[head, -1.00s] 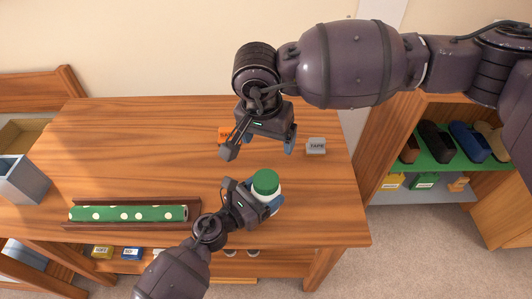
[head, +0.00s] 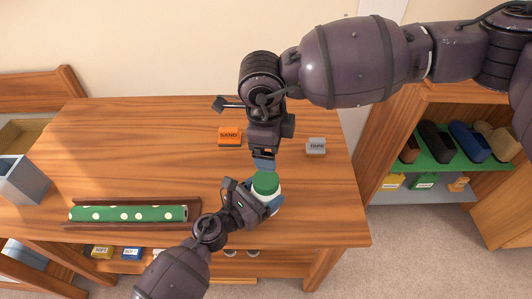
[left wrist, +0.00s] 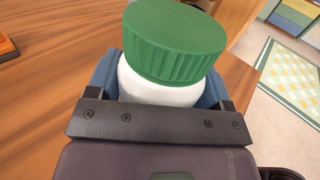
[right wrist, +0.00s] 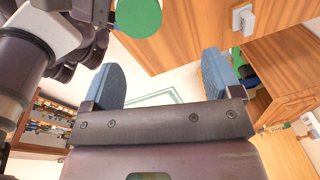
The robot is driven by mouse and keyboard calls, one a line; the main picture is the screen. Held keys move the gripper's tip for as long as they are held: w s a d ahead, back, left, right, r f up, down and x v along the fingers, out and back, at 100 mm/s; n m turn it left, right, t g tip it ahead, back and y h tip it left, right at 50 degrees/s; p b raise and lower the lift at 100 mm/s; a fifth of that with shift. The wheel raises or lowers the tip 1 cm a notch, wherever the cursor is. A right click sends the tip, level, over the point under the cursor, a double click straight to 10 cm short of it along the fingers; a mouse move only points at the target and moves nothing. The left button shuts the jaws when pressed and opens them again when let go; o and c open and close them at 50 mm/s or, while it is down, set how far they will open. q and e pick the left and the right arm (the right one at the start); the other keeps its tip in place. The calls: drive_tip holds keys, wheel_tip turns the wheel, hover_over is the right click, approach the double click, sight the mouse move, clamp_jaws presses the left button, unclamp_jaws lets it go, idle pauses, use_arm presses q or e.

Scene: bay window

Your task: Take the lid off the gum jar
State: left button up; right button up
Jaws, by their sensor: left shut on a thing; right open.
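The gum jar (head: 274,199) is a white jar upright at the table's front right, with a green ribbed lid (head: 266,183) on top. In the left wrist view the lid (left wrist: 175,42) sits on the white body (left wrist: 160,88). My left gripper (head: 262,198) is shut around the jar's body below the lid. My right gripper (head: 264,163) is just behind the jar, close to the lid and apart from it. In the right wrist view its blue fingers (right wrist: 162,82) are spread and empty, and the green lid (right wrist: 138,17) shows beyond them at upper left.
An orange SAND block (head: 230,136) and a grey TAPE block (head: 316,146) lie on the wooden table (head: 150,150). A green dotted roll (head: 128,213) lies in a tray at front left. Shelves with shoe-like items (head: 470,143) stand at right.

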sight(266, 179)
drive_tip(key=m, duration=0.4)
drive_tip(key=f+m, duration=0.1)
drive_tip(key=m, duration=0.2)
drive_tip(key=shift+s, duration=0.25)
drive_tip(key=m, duration=0.5)
drive_tip(key=shift+s+f+m+g+y, duration=0.25)
drive_tip(key=shift+f+m+g+y, duration=0.05)
drive_tip(key=m, duration=0.5)
drive_tip(key=shift+s+a, duration=0.1)
drive_tip(key=shift+a, duration=0.2)
drive_tip(key=m, duration=0.6)
drive_tip(key=shift+a+y, duration=0.2)
drive_tip(key=shift+y, duration=0.1)
drive_tip(key=shift+s+f+m, duration=0.1)
drive_tip(key=shift+f+m, duration=0.2)
drive_tip(key=shift+f, duration=3.75)
drive_tip(key=shift+c, duration=0.3)
